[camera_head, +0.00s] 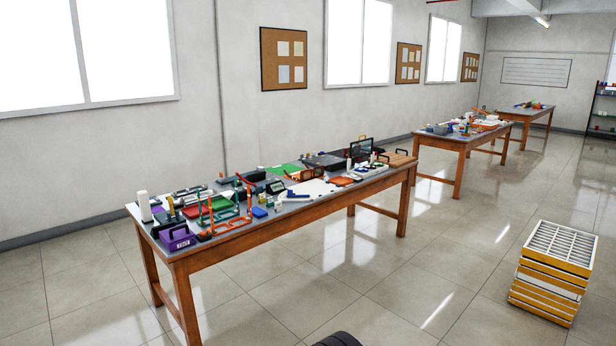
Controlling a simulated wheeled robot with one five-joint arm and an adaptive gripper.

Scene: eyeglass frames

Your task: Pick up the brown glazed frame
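The nearest wooden table (290,224) carries many small items, and the brown glazed frame cannot be told apart with certainty at this distance. A small orange-brown frame-like item (303,175) stands near the table's middle. Upright orange-red frame-like shapes (246,196) and a green one stand toward its left end. A dark upright frame with a pane (361,147) stands near the far right end. My gripper is not in view, so its opening and anything in it cannot be seen.
A purple caddy (178,238) sits at the table's near left corner. Stacked yellow-edged white filters or trays (553,272) stand on the floor at right. More wooden tables (463,143) stand farther back. The tiled floor (430,265) between the near table and the stack is clear.

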